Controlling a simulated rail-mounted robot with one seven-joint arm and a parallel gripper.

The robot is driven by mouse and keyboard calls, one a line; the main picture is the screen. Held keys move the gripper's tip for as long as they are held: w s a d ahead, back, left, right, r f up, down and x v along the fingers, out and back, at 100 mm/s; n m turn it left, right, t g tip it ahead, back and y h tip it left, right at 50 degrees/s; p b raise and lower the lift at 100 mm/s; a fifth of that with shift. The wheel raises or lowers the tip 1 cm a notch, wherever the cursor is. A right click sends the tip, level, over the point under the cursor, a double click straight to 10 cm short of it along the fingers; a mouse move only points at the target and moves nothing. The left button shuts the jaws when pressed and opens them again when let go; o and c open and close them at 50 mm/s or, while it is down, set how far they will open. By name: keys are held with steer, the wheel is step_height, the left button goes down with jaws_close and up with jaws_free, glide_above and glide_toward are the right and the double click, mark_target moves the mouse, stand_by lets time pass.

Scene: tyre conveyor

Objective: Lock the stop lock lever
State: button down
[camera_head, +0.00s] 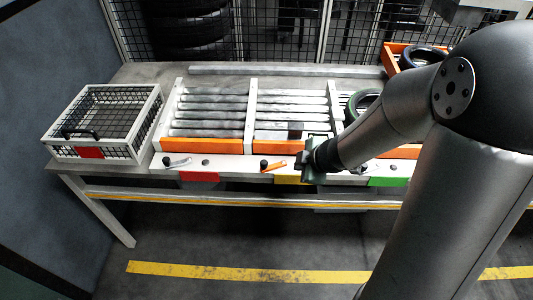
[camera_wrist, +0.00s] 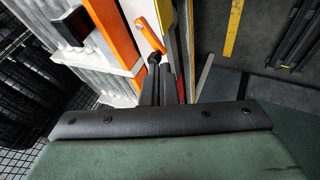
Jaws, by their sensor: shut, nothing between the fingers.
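A small orange lever (camera_head: 275,167) is on the white front rail of the roller conveyor, above a yellow label. In the wrist view the orange lever (camera_wrist: 149,35) slants just beyond my fingertips. A pale lever (camera_head: 177,162) is further left, above a red label. I cannot tell from any marking which one is the stop lock lever. My gripper (camera_head: 302,165) is just right of the orange lever. In the wrist view my gripper (camera_wrist: 154,62) is shut and empty, its fingertips close to the lever's lower end; contact cannot be told.
A wire basket (camera_head: 105,125) stands on the left of the table. Orange bars (camera_head: 202,146) run along the conveyor's front. A dark block (camera_head: 295,130) stands on the middle rollers. A tyre (camera_head: 361,104) lies to the right, partly behind my arm. The floor in front is clear.

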steer(key=a+n+y, duration=0.1)
steer(key=s+a+f+n+g, duration=0.1)
steer(key=shift+s+a+y, duration=0.3)
steer(key=shift+a+y, duration=0.1)
steer(key=b, duration=0.3)
glide_toward(262, 171)
step_height(262, 171, down, 3)
steer(key=a, duration=0.2)
steer(key=shift+w+a+f, duration=0.1)
steer(key=shift+w+f, duration=0.1)
steer(key=shift+w, duration=0.6)
steer(key=shift+w, duration=0.1)
